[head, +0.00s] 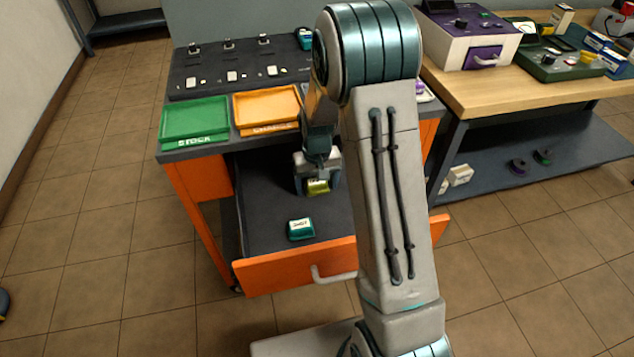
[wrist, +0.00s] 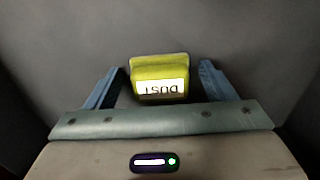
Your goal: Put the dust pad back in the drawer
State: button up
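The dust pad is a small yellow-green block (head: 318,187) inside the open drawer, towards its back half. In the wrist view the dust pad (wrist: 160,69) shows a white label reading "DUST", upside down. It appears to rest on the dark drawer floor. My gripper (head: 317,182) is low in the drawer at the pad. In the wrist view its two blue fingers (wrist: 158,80) stand apart, one on each side of the pad, with a gap at both sides. The drawer (head: 285,271) is pulled out, with an orange front and a pale handle.
A teal labelled pad (head: 301,229) lies nearer the drawer front. A green stock tray (head: 194,140) and an orange tray (head: 266,130) sit on the cabinet top above. A wooden workbench (head: 470,92) with devices stands at right. My arm hides the drawer's right side.

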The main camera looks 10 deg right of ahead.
aim_at(317, 182)
notch_tip(317, 182, up, 12)
jog(key=p, duration=0.1)
jog(key=s+r+t, duration=0.1)
jog(key=s+r, duration=0.3)
jog(key=s, duration=0.7)
jog(key=s+r+t, duration=0.1)
jog(key=s+r, duration=0.3)
jog(key=s, duration=0.7)
jog(key=shift+s+a+r, duration=0.2)
jog(key=shift+a+r, duration=0.05)
jog(key=shift+r, duration=0.15)
